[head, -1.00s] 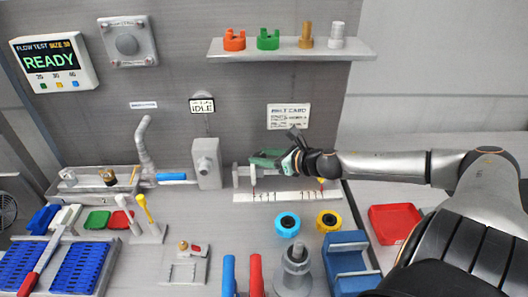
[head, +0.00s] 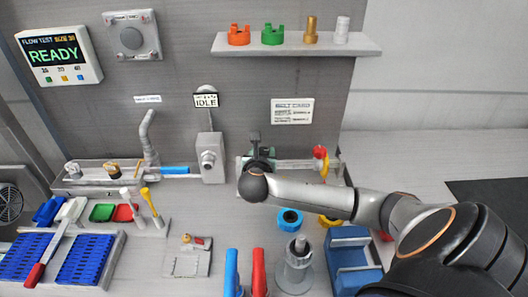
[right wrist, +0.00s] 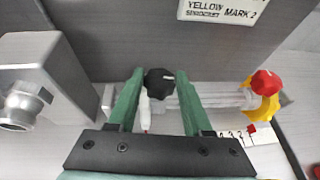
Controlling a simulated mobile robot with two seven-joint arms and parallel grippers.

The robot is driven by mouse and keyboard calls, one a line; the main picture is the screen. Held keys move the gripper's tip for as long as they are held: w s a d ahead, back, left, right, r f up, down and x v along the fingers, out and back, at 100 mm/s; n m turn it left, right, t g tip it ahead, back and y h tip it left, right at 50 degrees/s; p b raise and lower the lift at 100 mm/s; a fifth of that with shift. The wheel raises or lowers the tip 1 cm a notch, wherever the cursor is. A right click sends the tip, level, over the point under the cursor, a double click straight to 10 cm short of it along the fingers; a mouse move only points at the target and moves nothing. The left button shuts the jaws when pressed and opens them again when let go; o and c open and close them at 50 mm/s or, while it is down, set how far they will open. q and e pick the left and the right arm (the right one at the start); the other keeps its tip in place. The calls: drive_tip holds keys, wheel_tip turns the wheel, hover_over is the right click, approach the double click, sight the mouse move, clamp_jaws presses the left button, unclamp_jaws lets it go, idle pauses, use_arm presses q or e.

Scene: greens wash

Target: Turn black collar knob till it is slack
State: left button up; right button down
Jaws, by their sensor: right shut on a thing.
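The black collar knob (right wrist: 160,82) shows in the right wrist view, ribbed and with a pale mark on its face. It sits between the two green fingers of my right gripper (right wrist: 161,76), which is shut on it. A silver rail (right wrist: 215,97) runs right behind the knob. In the head view my right gripper (head: 258,155) is at the left part of the rail (head: 297,165), mostly hidden by my wrist, and the knob cannot be made out there. My left gripper is not in view.
A grey box with a nozzle (head: 212,157) stands just left of the rail. A red knob (head: 320,152) is at the rail's right end, by a yellow wheel (right wrist: 262,106). Blue ring (head: 289,219) and blue holder (head: 352,262) lie in front. A shelf (head: 296,47) hangs above.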

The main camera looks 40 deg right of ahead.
drive_tip(key=m+g+h, duration=0.1)
drive_tip(key=m+g, duration=0.1)
drive_tip(key=m+g+h, duration=0.1)
drive_tip(key=m+g, duration=0.1)
drive_tip(key=m+g+h, duration=0.1)
drive_tip(key=shift+w+a+r+m+g+h, duration=0.2)
drive_tip(key=shift+w+m+g+h, duration=0.1)
drive_tip(key=shift+w+m+g, duration=0.1)
drive_tip(key=shift+d, duration=0.1)
idle(0.3)
drive_tip(key=shift+c, duration=1.6)
unclamp_jaws()
drive_tip(key=shift+f, duration=0.15)
